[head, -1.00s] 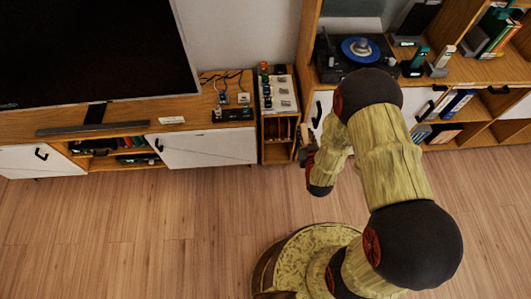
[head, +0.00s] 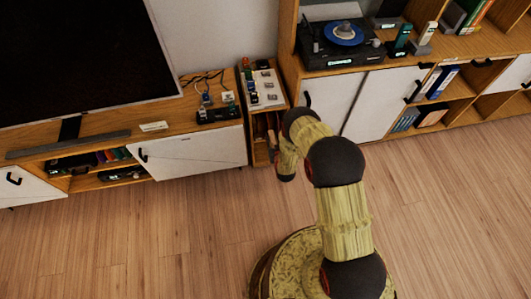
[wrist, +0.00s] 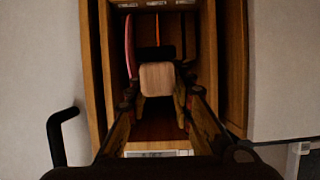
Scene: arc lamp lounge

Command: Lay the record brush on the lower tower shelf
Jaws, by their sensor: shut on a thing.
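The record brush (wrist: 157,78), with a pale wooden face and a dark part behind it, is in my gripper (wrist: 158,104). The fingers are shut on it from both sides. The tower (wrist: 105,70) is the narrow wooden unit ahead, and the brush lines up with its open compartment; I cannot tell how far in it is. The compartment's bare wooden floor (wrist: 160,128) shows below the brush. In the head view the tower (head: 262,150) stands between the TV bench and the record cabinet. My gripper (head: 273,152) is at its front, partly hidden by my arm.
Upright thin things, one pink (wrist: 130,45) and one orange, stand at the back of the compartment. A black door handle (wrist: 58,135) sticks out at left. The TV bench (head: 200,128) and record cabinet (head: 390,62) flank the tower. Open floor lies in front.

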